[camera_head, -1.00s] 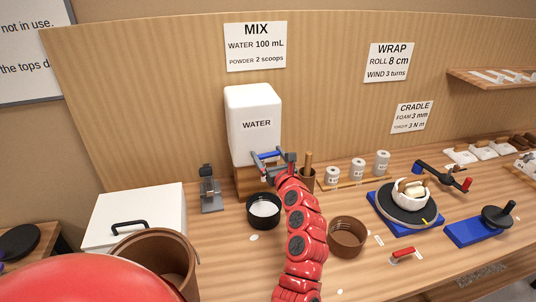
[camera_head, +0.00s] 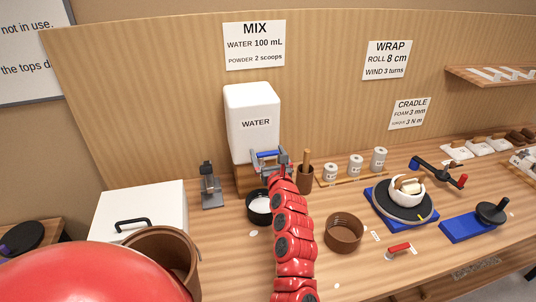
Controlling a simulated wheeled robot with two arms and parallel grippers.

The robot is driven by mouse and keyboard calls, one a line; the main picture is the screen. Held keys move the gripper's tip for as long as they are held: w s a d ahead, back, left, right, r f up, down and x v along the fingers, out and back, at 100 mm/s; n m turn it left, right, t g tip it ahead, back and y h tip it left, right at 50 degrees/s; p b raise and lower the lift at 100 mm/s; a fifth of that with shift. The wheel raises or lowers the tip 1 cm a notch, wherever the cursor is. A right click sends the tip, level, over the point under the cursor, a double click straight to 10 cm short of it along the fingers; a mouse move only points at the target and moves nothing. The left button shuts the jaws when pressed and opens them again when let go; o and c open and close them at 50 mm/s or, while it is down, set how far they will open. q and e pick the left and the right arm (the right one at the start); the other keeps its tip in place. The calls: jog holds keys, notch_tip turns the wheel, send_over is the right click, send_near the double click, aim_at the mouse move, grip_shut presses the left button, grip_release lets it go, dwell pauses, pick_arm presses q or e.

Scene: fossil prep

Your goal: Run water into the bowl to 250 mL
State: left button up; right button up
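The white water tank (camera_head: 252,105), marked WATER, stands on a wooden stand at the back of the bench. Blue and grey parts show there, and I cannot tell whether the fingers are open or shut on a tap.
A brown bowl (camera_head: 343,231) stands right of my arm. A wooden cup (camera_head: 305,178), grey canisters (camera_head: 355,166) and a turntable (camera_head: 400,208) lie beyond. A white box (camera_head: 135,215) and brown bucket (camera_head: 168,255) are at left. The MIX sign (camera_head: 254,46) reads water 100 mL.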

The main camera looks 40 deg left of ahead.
pick_arm(q)
jog(key=shift+d, duration=0.1)
jog(key=shift+s+d+f, duration=0.1)
jog(key=shift+s+d, duration=0.05)
jog(key=shift+d, duration=0.1)
jog(key=b+v, duration=0.5)
jog(key=v, duration=1.1)
jog(key=shift+s+d, duration=0.15)
jog(key=shift+s, duration=0.2)
